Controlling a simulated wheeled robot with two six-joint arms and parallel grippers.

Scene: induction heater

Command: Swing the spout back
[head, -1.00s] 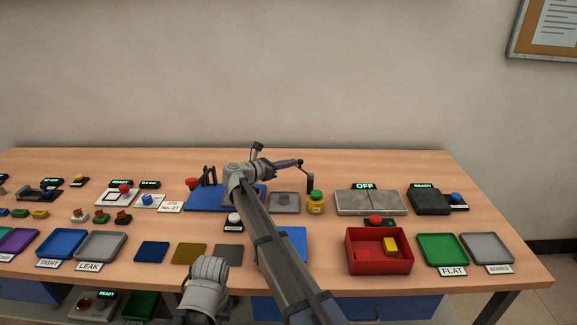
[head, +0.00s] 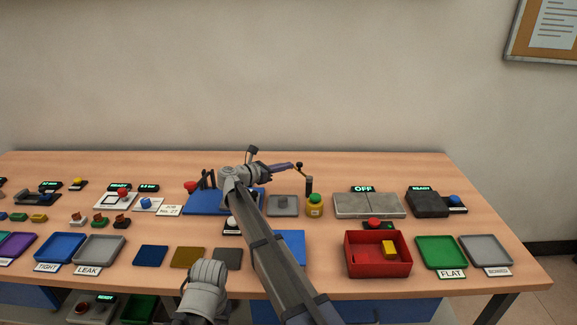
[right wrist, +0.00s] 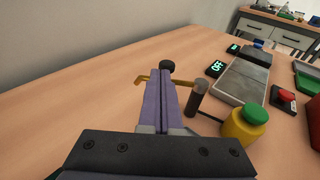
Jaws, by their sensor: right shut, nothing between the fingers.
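The spout shows in the head view as a thin arm with a dark ball knob (head: 299,165) on top of a dark post (head: 309,187). In the right wrist view its brass tip (right wrist: 142,79) pokes out left of my fingers and the black knob (right wrist: 167,66) sits just beyond them. The post (right wrist: 197,97) stands to their right. My right gripper (head: 292,166), with purple fingers, is shut and empty right beside the spout arm; the fingers (right wrist: 170,84) hide its middle, so I cannot tell whether they touch it. My left gripper is not in view.
A yellow jar with a green lid (head: 314,205) stands just in front of the post. A grey plate unit (head: 370,205) with an OFF display is to the right. A grey pad (head: 284,206) lies left of the jar. The table behind the spout is clear.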

